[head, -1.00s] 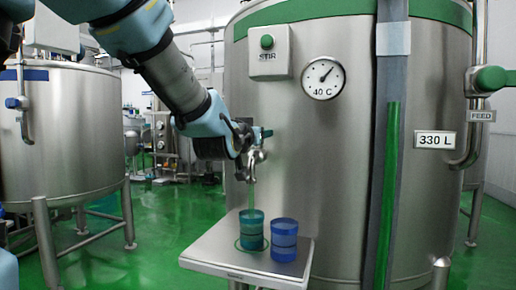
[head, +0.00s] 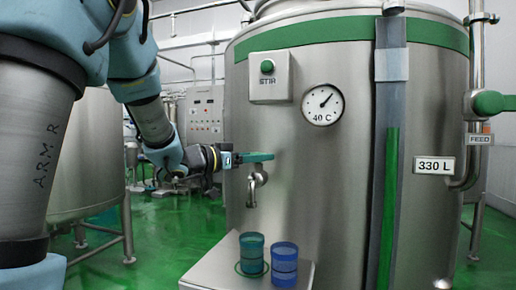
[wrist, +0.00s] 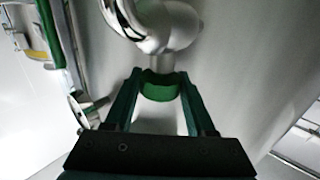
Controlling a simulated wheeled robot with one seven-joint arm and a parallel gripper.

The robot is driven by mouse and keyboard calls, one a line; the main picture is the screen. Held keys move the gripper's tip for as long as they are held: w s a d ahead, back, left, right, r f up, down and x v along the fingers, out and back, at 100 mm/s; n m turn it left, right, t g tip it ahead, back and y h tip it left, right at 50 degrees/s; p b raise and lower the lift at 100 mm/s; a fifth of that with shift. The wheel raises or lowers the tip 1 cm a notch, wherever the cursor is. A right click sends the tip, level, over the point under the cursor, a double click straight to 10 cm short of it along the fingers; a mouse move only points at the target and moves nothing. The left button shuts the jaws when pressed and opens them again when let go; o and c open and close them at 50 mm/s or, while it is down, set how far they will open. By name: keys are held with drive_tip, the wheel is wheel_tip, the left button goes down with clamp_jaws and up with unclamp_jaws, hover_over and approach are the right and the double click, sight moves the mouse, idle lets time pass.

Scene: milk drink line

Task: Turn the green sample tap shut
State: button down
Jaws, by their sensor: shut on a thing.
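The sample tap has a chrome spout (head: 252,190) on the front of the steel tank (head: 335,200). My gripper (head: 262,157) comes in from the left, level, just above the spout. Its dark teal fingers are shut on the green tap handle (wrist: 158,86), which shows between them in the wrist view, beside the chrome tap body (wrist: 165,22). In the head view the fingers mostly hide the handle. No stream shows below the spout. A teal cup (head: 252,255) stands under it, within a green ring on the shelf.
A blue cup (head: 284,264) stands right of the teal cup on the steel shelf (head: 205,268). Above the tap are the STIR button box (head: 268,77) and a round gauge (head: 323,104). The green-filled level tube (head: 390,180) stands to the right.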

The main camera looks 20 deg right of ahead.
drive_tip(key=shift+r+m+g+p, duration=0.1)
drive_tip(key=shift+m+g+p, duration=0.45)
drive_tip(key=shift+g, duration=0.35)
drive_tip(key=shift+m+g, duration=0.25)
drive_tip(key=shift+g, duration=0.05)
drive_tip(key=shift+c, duration=1.1)
unclamp_jaws()
drive_tip(key=a, duration=1)
drive_tip(key=shift+a+b, duration=0.35)
drive_tip(key=shift+b, duration=0.05)
